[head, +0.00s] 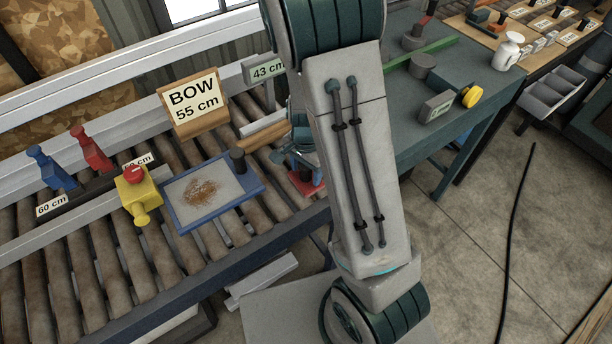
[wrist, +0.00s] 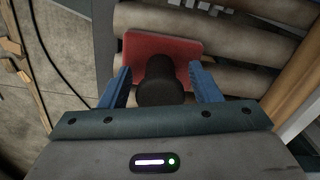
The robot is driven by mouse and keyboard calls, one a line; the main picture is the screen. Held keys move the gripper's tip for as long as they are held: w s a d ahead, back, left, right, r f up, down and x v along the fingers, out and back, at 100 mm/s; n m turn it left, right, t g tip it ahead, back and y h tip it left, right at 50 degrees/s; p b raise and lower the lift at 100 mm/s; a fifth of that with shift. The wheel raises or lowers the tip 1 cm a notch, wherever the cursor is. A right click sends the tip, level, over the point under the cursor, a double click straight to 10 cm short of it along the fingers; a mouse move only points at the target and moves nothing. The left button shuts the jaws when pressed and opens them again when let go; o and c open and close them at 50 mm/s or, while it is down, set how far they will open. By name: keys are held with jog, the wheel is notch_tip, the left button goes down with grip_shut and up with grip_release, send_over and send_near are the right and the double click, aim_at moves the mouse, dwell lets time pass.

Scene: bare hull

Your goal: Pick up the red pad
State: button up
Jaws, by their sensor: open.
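The red pad (wrist: 143,50) lies on the rollers in the wrist view, with a dark round knob (wrist: 160,85) standing up from it. My gripper (wrist: 163,78) is open, with one blue finger on each side of the knob. I cannot tell whether a finger touches it. In the head view a part of the red pad (head: 303,183) shows beside my arm, below my gripper (head: 297,158). My arm hides the rest of the pad there.
On the roller conveyor (head: 130,265) left of the pad, a blue tray (head: 176,218) with brown grains and a dark knob stands near a yellow piece with a red top (head: 137,190). A wooden rod (head: 262,137) lies behind my gripper. A "BOW 55 cm" sign (head: 194,103) stands farther back.

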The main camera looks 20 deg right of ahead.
jog(key=c, duration=1.1)
jog(key=shift+o, duration=0.2)
jog(key=shift+r, duration=0.15)
jog(key=shift+r, duration=0.25)
notch_tip(320, 180, up, 4)
jog(key=shift+f, duration=0.15)
jog(key=s+d+r+b, duration=0.1)
jog(key=s+d+r, duration=0.5)
jog(key=s+d, duration=0.2)
jog(key=shift+d+r, duration=0.25)
jog(key=shift+d, duration=0.05)
